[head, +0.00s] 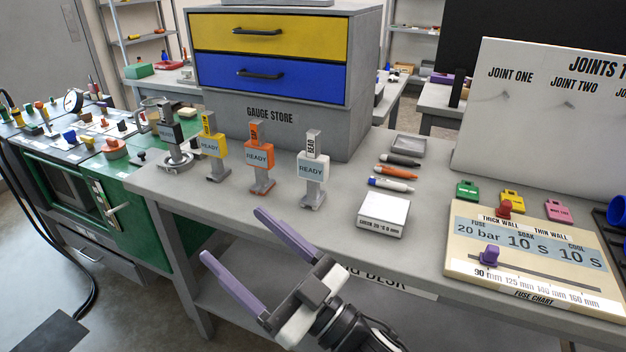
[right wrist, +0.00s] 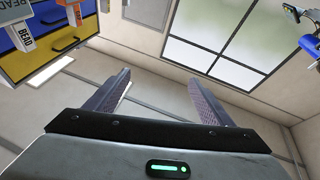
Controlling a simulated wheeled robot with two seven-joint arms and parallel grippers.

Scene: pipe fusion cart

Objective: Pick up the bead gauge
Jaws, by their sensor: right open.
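The bead gauge is the white-tagged gauge (head: 312,170) standing upright on the grey desk in the head view, with a "READY" label on its front and "BEAD" lettering on its upright top. Its "BEAD" lettering also shows on a white tag (right wrist: 27,42) at the upper left of the right wrist view. My right gripper (head: 235,235) is open and empty, in front of the desk's edge, nearer to me than the gauge and to its left. It does not touch the gauge. Its two purple fingers also show apart in the right wrist view (right wrist: 152,78). My left gripper is out of view.
An orange gauge (head: 260,165) and a yellow gauge (head: 213,150) stand left of the bead gauge. The gauge store (head: 275,125) rises behind. A white block (head: 383,215) and pens (head: 392,185) lie right of it. A fuse chart board (head: 535,262) is further right.

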